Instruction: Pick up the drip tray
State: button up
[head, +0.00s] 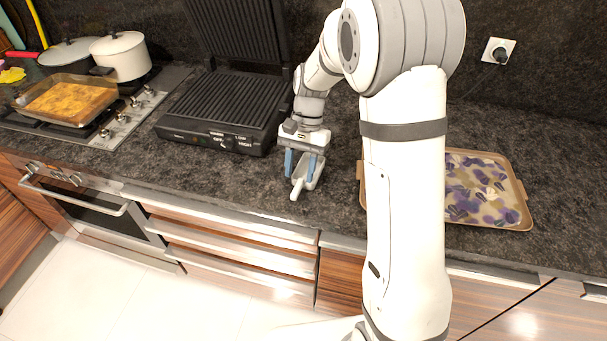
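A small white piece with a narrow front end, which looks like the drip tray (299,184), is on the dark counter just right of the black grill. My gripper (301,170) points down over it from behind. Its two blue fingers stand apart, with part of the white piece showing between and beside them. I cannot tell whether the fingers touch it. The rear of the piece is hidden by the gripper.
The open black grill (221,115) stands close on the left. A brown tray with a purple pattern (524,213) lies to the right, partly behind my arm. The counter's front edge is close. A hob with a baking dish (66,101) and pots is at far left.

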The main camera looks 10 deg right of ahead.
aim_at(300, 179)
jog(key=x, duration=0.4)
jog(key=shift+w+d+f, duration=0.15)
jog(key=shift+d+f, duration=0.05)
jog(key=shift+d, duration=0.05)
jog(key=shift+c, duration=0.3)
grip_shut()
